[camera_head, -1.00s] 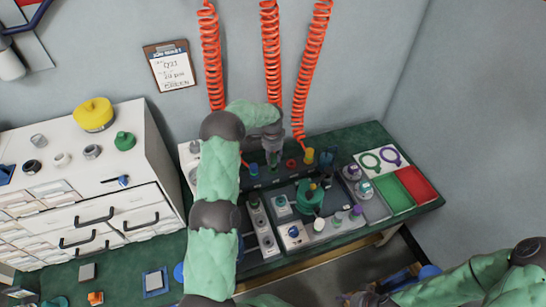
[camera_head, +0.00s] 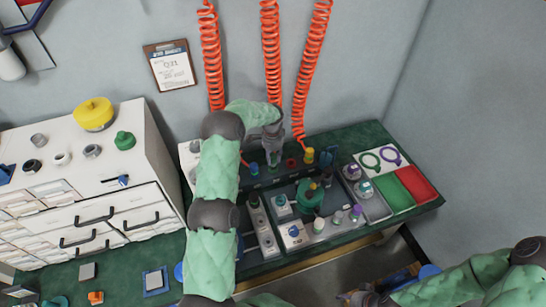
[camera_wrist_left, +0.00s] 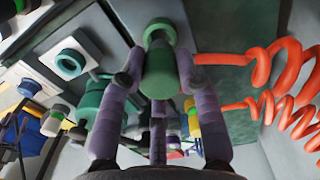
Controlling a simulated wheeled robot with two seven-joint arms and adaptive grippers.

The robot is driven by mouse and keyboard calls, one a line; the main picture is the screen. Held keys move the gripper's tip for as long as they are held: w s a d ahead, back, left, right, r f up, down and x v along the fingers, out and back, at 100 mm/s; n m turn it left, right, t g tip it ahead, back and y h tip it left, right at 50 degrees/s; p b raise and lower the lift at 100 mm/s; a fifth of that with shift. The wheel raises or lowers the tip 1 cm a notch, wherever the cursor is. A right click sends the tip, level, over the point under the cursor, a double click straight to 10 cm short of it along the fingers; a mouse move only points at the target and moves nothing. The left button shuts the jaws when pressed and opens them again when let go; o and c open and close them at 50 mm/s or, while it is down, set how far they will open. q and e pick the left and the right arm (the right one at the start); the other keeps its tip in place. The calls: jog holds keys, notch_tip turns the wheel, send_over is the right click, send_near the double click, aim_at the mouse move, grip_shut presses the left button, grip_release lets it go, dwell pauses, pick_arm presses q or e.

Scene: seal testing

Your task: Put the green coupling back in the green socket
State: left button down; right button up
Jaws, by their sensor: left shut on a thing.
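My left gripper (camera_head: 273,152) is over the row of fittings at the back of the bench. It is shut on the green coupling (camera_wrist_left: 160,74), which sits between its purple fingers in the left wrist view. A pale green ring (camera_wrist_left: 158,33), which looks like the green socket, shows just beyond the coupling's far end. I cannot tell whether the coupling is inside it or short of it. My right gripper (camera_head: 358,298) is low at the bottom edge, small and partly cut off.
A red ring (camera_head: 291,163) and a yellow coupling (camera_head: 309,155) stand close on the right of the left gripper. Orange coiled hoses (camera_head: 271,50) hang behind. A green round fixture (camera_head: 310,195) stands in front. Green and red trays (camera_head: 417,184) lie at right.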

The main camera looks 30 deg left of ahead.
pick_arm(q)
jog(key=shift+f+b, duration=0.75)
jog(key=shift+f, duration=0.6)
jog(key=c, duration=0.8)
grip_release()
notch_tip(320, 180, up, 12)
jog(key=shift+a+r, duration=0.1)
dwell(0.3)
